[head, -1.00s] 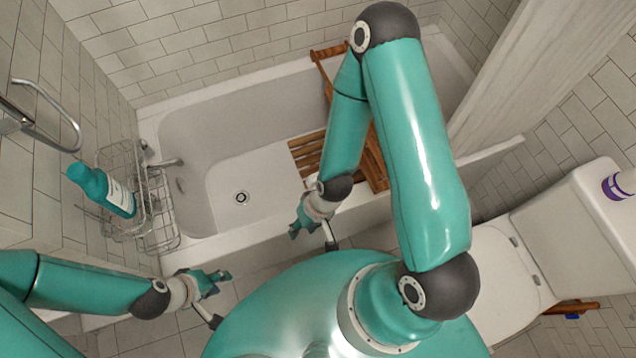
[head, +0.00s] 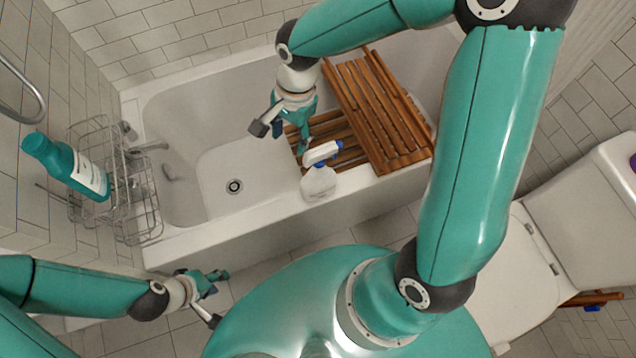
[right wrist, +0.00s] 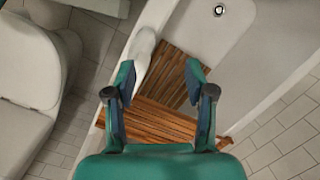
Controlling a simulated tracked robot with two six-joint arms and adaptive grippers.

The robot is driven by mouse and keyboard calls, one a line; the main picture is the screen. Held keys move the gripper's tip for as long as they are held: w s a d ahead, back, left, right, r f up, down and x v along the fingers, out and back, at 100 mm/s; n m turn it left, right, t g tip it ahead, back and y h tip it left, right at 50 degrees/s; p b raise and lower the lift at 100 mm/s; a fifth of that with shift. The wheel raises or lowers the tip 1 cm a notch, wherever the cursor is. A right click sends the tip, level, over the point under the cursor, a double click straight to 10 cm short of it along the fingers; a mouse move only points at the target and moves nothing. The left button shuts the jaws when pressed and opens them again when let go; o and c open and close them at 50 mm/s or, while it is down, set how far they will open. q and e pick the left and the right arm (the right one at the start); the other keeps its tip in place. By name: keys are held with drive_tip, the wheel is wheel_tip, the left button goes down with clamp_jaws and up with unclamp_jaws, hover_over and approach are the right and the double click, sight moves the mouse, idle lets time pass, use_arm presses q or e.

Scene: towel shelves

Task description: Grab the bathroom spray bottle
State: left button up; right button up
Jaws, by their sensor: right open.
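The spray bottle (head: 319,183), white with a blue and white trigger head, stands on the front rim of the bathtub. It seems to be the white shape (right wrist: 144,42) near the left finger in the right wrist view. My right gripper (head: 290,141) is over the tub, just behind and left of the bottle in the head view. In the right wrist view it (right wrist: 160,73) is open, with nothing between its fingers. My left gripper (head: 213,283) is low in front of the tub, far from the bottle; its finger gap is unclear.
A wooden slatted rack (head: 375,110) lies across the tub beside the bottle. A wire rack (head: 140,215) at the left holds a teal bottle (head: 75,170). A toilet (head: 505,275) stands at the right. The tub's left part (head: 215,165) is clear.

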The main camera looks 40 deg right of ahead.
sight(318, 150)
drive_tip(key=s+d+r+m+h+b, duration=0.2)
drive_tip(key=d+r+m+b, duration=0.1)
drive_tip(key=d+r+m, duration=0.3)
drive_tip(key=f, duration=0.9)
drive_tip(key=shift+a+f, duration=0.2)
drive_tip(key=shift+a, duration=0.1)
drive_tip(key=shift+s+f, duration=0.2)
drive_tip(key=shift+f, duration=2.45)
use_arm(q)
wheel_tip(318, 150, down, 4)
drive_tip(key=shift+f, duration=0.25)
use_arm(e)
clamp_jaws()
drive_tip(key=shift+w, duration=0.1)
